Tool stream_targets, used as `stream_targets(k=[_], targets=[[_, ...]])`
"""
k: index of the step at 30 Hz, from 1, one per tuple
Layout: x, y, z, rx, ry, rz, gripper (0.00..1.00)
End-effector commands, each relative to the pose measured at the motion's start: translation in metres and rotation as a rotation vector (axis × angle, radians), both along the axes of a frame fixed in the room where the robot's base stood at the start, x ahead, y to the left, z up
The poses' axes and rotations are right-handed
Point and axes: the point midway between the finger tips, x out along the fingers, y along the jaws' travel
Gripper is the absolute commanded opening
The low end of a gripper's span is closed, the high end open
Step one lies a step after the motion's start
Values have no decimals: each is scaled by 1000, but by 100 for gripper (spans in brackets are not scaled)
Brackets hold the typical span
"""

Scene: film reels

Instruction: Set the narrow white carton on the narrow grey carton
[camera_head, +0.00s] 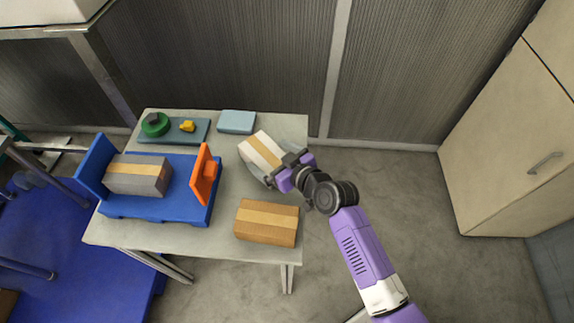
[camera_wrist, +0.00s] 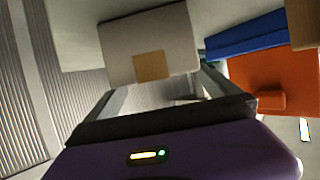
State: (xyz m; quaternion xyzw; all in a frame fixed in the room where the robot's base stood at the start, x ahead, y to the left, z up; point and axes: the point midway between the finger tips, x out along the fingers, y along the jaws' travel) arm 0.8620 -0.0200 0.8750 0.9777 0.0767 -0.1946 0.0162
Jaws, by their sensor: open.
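The narrow white carton (camera_head: 253,158), with a tan tape strip, lies on the right part of the table. In the wrist view its end face (camera_wrist: 182,40) with a tan tape patch is just ahead of my fingers. My gripper (camera_head: 272,168) is open at the carton's near right end, its fingers toward the carton's sides; contact cannot be told. The fingers also show in the wrist view (camera_wrist: 160,90). The narrow grey carton (camera_head: 138,180), with a tan strip on top, lies in the blue cradle (camera_head: 150,209) at the table's left.
An orange upright plate (camera_head: 205,175) stands at the cradle's right end, between the two cartons. A brown carton (camera_head: 266,224) lies at the front right. Behind are a light blue box (camera_head: 237,121) and a dark tray (camera_head: 199,131) with a green roll and a yellow piece.

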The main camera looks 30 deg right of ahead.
Motion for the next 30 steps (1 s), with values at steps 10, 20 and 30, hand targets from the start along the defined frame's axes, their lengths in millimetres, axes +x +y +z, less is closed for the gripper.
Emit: stream_targets(k=[10, 20, 30], targets=[[-61, -9, 23, -1, 0, -1, 100], [-75, -11, 23, -4, -1, 6, 100], [-39, -4, 3, 3, 0, 2, 100]])
